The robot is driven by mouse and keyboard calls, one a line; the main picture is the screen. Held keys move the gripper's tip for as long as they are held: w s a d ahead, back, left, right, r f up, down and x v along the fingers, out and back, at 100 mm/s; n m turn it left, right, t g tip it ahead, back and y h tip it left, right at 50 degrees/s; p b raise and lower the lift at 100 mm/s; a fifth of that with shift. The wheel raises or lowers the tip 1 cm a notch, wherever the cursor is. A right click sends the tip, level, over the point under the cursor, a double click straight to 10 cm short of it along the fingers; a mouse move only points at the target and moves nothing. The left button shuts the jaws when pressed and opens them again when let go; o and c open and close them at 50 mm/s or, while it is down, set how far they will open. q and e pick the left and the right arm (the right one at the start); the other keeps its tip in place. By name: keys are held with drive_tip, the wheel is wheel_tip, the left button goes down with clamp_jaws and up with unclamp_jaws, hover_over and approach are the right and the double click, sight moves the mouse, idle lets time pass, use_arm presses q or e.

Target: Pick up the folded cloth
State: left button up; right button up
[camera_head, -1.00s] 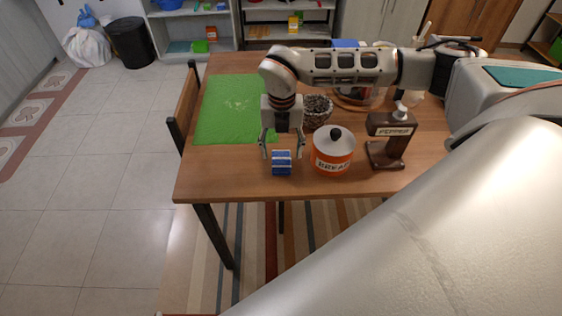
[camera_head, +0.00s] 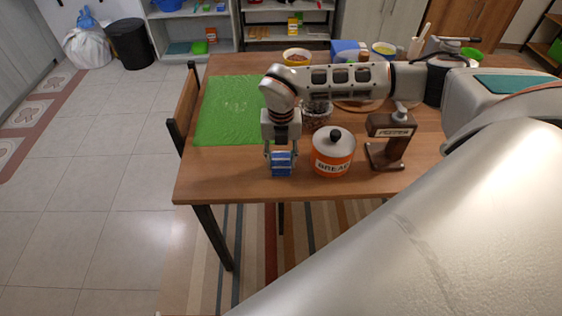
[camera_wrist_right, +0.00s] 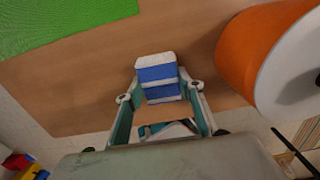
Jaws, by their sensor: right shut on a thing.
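The folded cloth (camera_head: 281,164) is a small blue and white striped block near the front edge of the wooden table. It also shows in the right wrist view (camera_wrist_right: 159,78), between the fingers. My right gripper (camera_head: 281,155) reaches down from above and is shut on the cloth, with one finger at each side. In the right wrist view the gripper (camera_wrist_right: 160,98) shows its fingers around the cloth. I cannot tell whether the cloth still touches the table. My left gripper is not in view.
An orange bread canister (camera_head: 333,155) stands close to the right of the cloth, and it looms in the right wrist view (camera_wrist_right: 262,55). A green mat (camera_head: 228,105) lies behind left. The table's front left (camera_head: 225,178) is clear.

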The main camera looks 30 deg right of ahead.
sight(281, 160)
wheel_tip(281, 160, up, 20)
drive_tip(key=shift+p, duration=0.45)
